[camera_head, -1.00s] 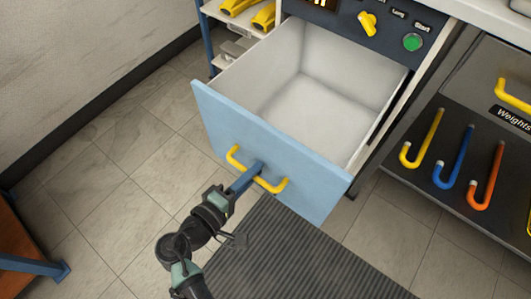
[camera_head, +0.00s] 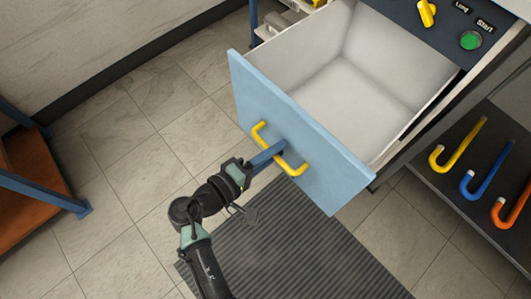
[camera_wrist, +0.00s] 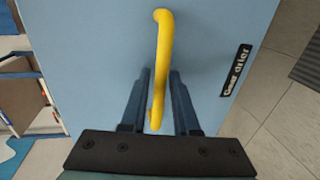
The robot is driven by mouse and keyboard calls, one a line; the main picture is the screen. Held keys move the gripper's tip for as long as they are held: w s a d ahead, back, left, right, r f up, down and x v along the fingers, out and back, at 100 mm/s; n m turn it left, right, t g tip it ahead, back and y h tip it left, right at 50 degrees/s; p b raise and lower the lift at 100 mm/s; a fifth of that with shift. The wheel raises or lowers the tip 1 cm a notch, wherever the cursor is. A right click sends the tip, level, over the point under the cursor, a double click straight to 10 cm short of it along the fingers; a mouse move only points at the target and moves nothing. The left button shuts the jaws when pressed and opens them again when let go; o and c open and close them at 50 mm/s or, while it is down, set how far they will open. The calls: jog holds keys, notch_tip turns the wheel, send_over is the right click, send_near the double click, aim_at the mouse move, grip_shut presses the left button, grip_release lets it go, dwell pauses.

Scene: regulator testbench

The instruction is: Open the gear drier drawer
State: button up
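The gear drier drawer has a light blue front (camera_head: 290,130) and an empty white inside (camera_head: 350,95). It stands pulled well out of its cabinet in the head view. My gripper (camera_head: 280,147) is at the middle of the handle. In the wrist view, my gripper's two dark blue fingers (camera_wrist: 160,85) are on either side of the handle, with narrow gaps showing, so it looks open around the handle.
The cabinet panel (camera_head: 400,8) above has a yellow knob (camera_head: 427,12) and green button (camera_head: 471,41). A dark shelf (camera_head: 450,195) with coloured hooked bars is at the right. An orange-topped blue-framed table (camera_head: 35,180) is at the left. A ribbed mat (camera_head: 300,255) and tiled floor lie in front.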

jog(key=shift+a, duration=0.1)
jog(key=p+v, duration=0.3)
jog(key=v, duration=1)
